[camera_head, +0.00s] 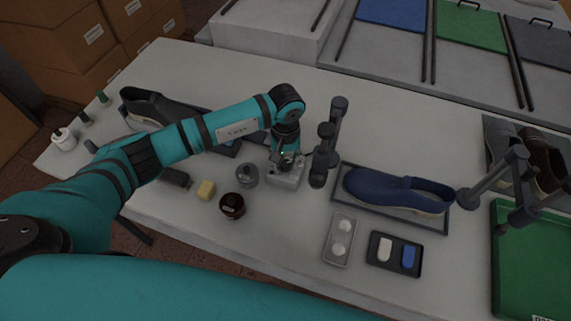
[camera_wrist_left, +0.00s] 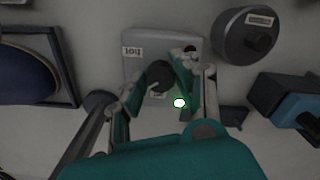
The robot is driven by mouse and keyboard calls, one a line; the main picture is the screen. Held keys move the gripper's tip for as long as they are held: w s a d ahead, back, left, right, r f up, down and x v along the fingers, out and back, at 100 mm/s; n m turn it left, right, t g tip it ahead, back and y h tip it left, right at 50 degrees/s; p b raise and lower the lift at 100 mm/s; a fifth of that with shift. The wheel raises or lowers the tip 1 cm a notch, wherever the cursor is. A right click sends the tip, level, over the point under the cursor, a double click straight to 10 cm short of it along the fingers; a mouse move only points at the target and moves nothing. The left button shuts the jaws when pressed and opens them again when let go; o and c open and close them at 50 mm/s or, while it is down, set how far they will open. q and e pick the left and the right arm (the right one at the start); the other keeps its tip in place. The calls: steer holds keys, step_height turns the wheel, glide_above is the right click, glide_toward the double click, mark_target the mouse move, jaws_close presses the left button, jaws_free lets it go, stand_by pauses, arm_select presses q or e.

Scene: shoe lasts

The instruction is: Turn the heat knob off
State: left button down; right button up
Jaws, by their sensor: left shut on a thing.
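The heat unit (camera_head: 285,181) is a small light grey box on the white table. In the left wrist view the box (camera_wrist_left: 135,70) bears a label that looks like "hot", and its round dark heat knob (camera_wrist_left: 157,74) faces me. My left gripper (camera_head: 288,158) reaches down over the box from above. In the left wrist view its fingers (camera_wrist_left: 155,84) are on both sides of the knob, shut on it. A bright spot with a green glow (camera_wrist_left: 180,103) shows beside the right finger. The knob is hidden by the gripper in the head view. My right gripper is out of view.
A dark upright stand (camera_head: 325,150) is close right of the box. A blue shoe (camera_head: 395,188) lies in a tray beyond it. A grey round pot (camera_head: 247,175), a brown jar (camera_head: 232,206) and a yellow block (camera_head: 206,190) stand left.

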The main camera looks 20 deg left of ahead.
mark_target(286, 163)
arm_select(q)
steer(key=n+b, duration=0.6)
steer(key=b, duration=0.1)
steer(key=shift+f, duration=0.2)
steer(key=n+b, duration=0.2)
steer(key=n, duration=0.1)
steer(key=shift+r, duration=0.1)
steer(key=shift+r+n+b, duration=0.1)
steer(key=shift+n+b, duration=0.75)
steer(key=shift+n, duration=0.05)
steer(key=shift+w, duration=0.1)
steer(key=c, duration=1)
jaws_free()
step_height(286, 163, up, 12)
steer(key=shift+r, duration=0.1)
